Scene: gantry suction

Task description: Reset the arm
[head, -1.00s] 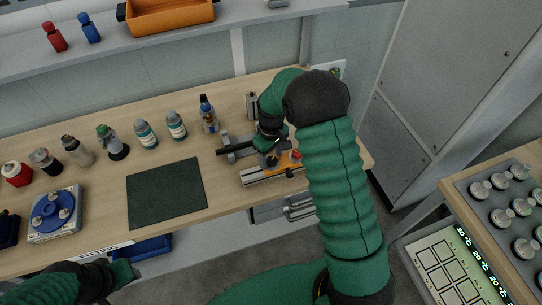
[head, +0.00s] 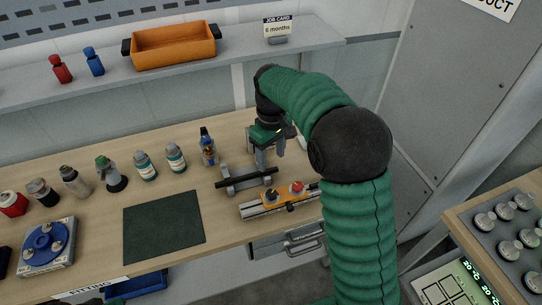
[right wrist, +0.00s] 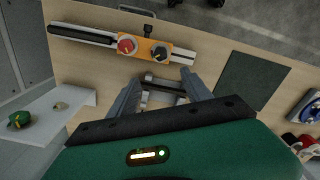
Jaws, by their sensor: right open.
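My right arm (head: 352,215) rises from the lower right and bends over the bench. Its gripper (head: 271,157) is above the bench, open and empty, behind a grey stand with a black bar (head: 246,180). In the right wrist view the two fingers of the gripper (right wrist: 160,77) are spread apart, with the grey stand (right wrist: 168,84) seen between them. A rail with an orange carriage (head: 290,199), a red knob and a black knob lies in front of the stand; the carriage also shows in the right wrist view (right wrist: 144,48). My left gripper is out of view.
Several bottles (head: 145,165) stand along the bench, left of the gripper. A dark green mat (head: 163,226) is bare. An orange tray (head: 173,46) and a job card reading "6 months" (head: 277,27) are on the shelf behind. A cabinet (head: 445,90) stands right of the bench.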

